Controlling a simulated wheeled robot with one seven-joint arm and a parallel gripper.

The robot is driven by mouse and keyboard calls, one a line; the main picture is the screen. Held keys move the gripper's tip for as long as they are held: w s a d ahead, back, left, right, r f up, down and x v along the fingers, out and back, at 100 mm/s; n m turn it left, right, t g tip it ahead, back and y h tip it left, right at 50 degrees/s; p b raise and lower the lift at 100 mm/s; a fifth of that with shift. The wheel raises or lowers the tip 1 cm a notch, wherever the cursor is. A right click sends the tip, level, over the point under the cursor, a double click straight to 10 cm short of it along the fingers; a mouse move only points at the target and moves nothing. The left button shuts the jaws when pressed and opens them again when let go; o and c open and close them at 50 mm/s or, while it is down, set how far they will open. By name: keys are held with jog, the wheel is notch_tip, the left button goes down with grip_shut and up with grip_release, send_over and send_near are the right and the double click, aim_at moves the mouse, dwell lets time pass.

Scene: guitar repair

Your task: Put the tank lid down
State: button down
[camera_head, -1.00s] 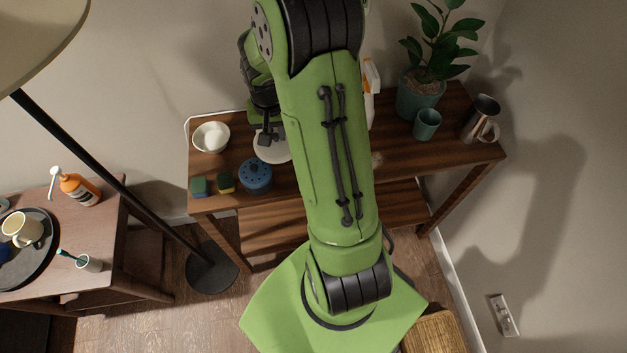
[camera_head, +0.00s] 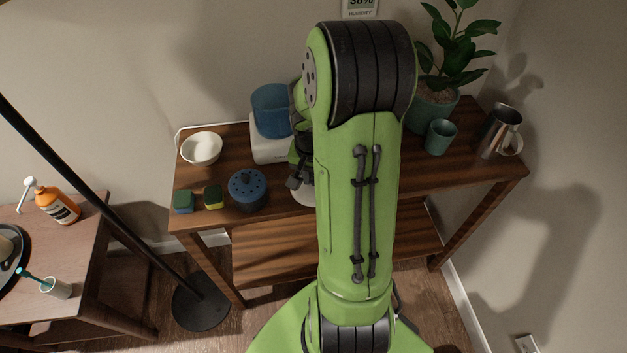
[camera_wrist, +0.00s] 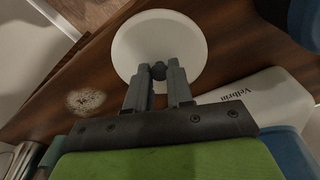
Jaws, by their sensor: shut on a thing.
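The tank lid is a round white disc with a small dark knob. In the wrist view the lid (camera_wrist: 160,32) is beyond my fingertips, over the brown wooden top. My gripper (camera_wrist: 158,75) is shut on its knob. In the head view the lid (camera_head: 305,196) shows near the table's front edge, partly hidden by my green arm, with my gripper (camera_head: 296,181) above it. I cannot tell whether the lid touches the wood. The white humidifier base (camera_head: 268,150) with its blue tank (camera_head: 271,108) stands behind. The base (camera_wrist: 262,100) also shows in the wrist view.
On the table (camera_head: 405,185), a blue pot with a knobbed, holed top (camera_head: 248,190), sponges (camera_head: 213,197) and a white bowl (camera_head: 202,148) stand left. A teal cup (camera_head: 440,136), potted plant (camera_head: 432,105) and metal pitcher (camera_head: 499,130) stand right. A pale patch (camera_wrist: 86,102) marks the wood.

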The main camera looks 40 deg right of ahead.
jog(key=shift+f, duration=0.1)
jog(key=shift+f, duration=0.1)
jog(key=shift+f, duration=0.15)
jog(key=c, duration=1)
grip_release()
